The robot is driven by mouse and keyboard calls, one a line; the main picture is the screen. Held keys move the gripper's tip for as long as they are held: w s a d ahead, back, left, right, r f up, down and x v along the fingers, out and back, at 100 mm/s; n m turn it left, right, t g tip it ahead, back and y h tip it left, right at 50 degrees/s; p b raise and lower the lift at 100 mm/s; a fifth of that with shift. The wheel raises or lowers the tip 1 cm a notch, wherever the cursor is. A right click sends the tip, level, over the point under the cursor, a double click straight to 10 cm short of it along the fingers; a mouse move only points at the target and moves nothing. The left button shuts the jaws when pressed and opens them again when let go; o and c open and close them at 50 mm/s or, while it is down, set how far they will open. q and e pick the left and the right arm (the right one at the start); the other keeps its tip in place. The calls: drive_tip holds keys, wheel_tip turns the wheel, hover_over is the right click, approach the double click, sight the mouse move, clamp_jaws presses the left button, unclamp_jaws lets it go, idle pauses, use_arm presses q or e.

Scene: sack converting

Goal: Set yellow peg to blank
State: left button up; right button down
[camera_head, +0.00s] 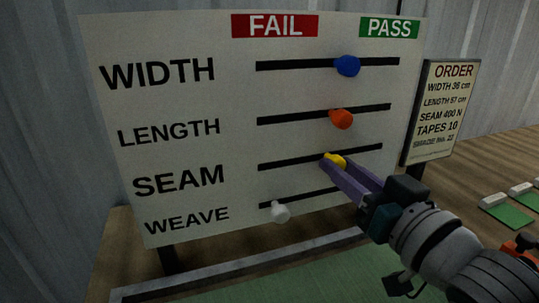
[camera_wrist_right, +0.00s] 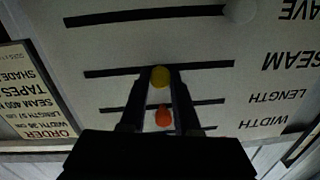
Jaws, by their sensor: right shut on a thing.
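The yellow peg (camera_head: 336,160) sits on the SEAM slot of the white board (camera_head: 240,135), a little right of the slot's middle. My right gripper (camera_head: 333,163) reaches it from the lower right and is shut on it. In the right wrist view the yellow peg (camera_wrist_right: 160,76) shows between the fingertips of my right gripper (camera_wrist_right: 158,84). The blue peg (camera_head: 347,66) is on the WIDTH slot and the orange peg (camera_head: 341,118) on the LENGTH slot, both right of the middle. The white peg (camera_head: 281,212) is near the left end of the WEAVE slot. My left gripper is not in view.
Red FAIL (camera_head: 274,25) and green PASS (camera_head: 389,28) labels head the board. An ORDER sign (camera_head: 440,110) stands to its right. A grey-edged green mat (camera_head: 270,283) lies below. Green-and-white blocks (camera_head: 507,212) are on the wooden surface at right.

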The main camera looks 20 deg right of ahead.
drive_tip(key=c, duration=0.6)
unclamp_jaws()
drive_tip(key=s, duration=1)
drive_tip(key=shift+d, duration=0.4)
drive_tip(key=shift+w, duration=0.1)
